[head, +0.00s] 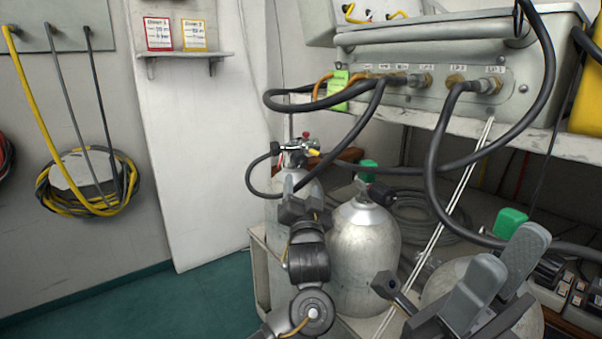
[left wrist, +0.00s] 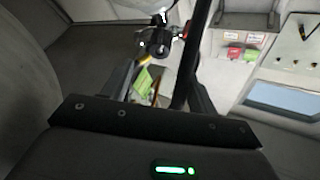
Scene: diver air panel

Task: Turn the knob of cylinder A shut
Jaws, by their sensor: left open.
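The leftmost grey cylinder (head: 309,187) carries a valve with a regulator (head: 295,148), a small red part and a black hose. I cannot read a label marking it as cylinder A. My left gripper (head: 298,198) is open in front of this cylinder, below its valve, and partly covers it. In the left wrist view the valve (left wrist: 160,38) with a red knob-like part (left wrist: 185,29) shows beyond the open fingers, apart from them. My right gripper (head: 507,262) is open and empty at the lower right, in front of another cylinder (head: 455,283).
A middle cylinder (head: 364,240) with a green top (head: 368,171) stands beside the left one. A green knob (head: 510,222) shows behind my right gripper. The grey panel box (head: 440,75) with black hoses (head: 440,190) overhangs the cylinders. Free floor (head: 150,305) lies left.

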